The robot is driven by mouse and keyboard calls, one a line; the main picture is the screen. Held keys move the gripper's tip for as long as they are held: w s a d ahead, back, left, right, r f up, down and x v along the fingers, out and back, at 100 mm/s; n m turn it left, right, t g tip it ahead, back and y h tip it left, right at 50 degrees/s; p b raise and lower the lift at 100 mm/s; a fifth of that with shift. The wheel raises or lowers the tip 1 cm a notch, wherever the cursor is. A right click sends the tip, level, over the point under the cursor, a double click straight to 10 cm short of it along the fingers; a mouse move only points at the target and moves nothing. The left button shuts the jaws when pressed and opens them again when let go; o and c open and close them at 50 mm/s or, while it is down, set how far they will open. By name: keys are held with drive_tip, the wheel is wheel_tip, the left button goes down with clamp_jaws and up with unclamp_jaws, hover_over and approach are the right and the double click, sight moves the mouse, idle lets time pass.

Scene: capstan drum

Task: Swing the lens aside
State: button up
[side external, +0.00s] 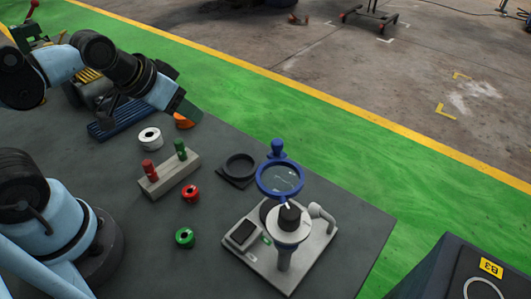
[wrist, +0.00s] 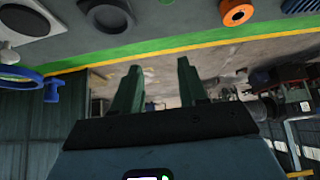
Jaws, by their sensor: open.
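The lens (side external: 280,180) is a clear disc in a blue ring with a blue knob (side external: 277,149) on its far side. In the side external view it stands over the back of a grey stand, just behind a black-topped part (side external: 290,216) on a pale disc. The ring's edge and knob also show at the far left of the wrist view (wrist: 52,90). My gripper (side external: 187,108) is at the upper left in the side external view, well apart from the lens. Its two green fingers are spread and empty in the wrist view (wrist: 158,72).
A grey block (side external: 170,174) with red and green pegs stands mid-table. Near it are a white spool (side external: 150,139), a red spool (side external: 191,193), a green spool (side external: 185,237) and a black ring (side external: 239,168) on a pad. Bare table (side external: 345,203) lies right of the lens.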

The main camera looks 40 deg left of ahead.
drive_tip(key=shift+d+r, duration=0.1)
drive_tip(key=shift+c, duration=1.3)
drive_tip(key=d+r+m+g+h, duration=0.1)
drive_tip(key=d+r+m, duration=0.1)
drive_tip(key=d, duration=0.1)
drive_tip(key=d+r+m+g+h, duration=0.1)
drive_tip(key=d+r+m, duration=0.1)
drive_tip(key=d+r, duration=0.1)
drive_tip(key=shift+s+r+m, duration=0.1)
drive_tip(key=shift+s+m, duration=0.1)
drive_tip(key=shift+m, duration=0.1)
clamp_jaws()
drive_tip(key=s+d+r+m+g+h, duration=0.1)
drive_tip(key=s+d+r+m+g, duration=0.15)
drive_tip(key=d+r+m, duration=0.2)
hover_over(271, 154)
drive_tip(key=s+a, duration=0.2)
drive_tip(key=shift+t, duration=0.25)
drive_tip(key=shift+w+d+f, duration=0.1)
drive_tip(key=shift+f, duration=2.1)
drive_tip(key=shift+d+f, duration=0.1)
drive_tip(key=shift+f, duration=2.05)
drive_tip(key=shift+w, duration=0.1)
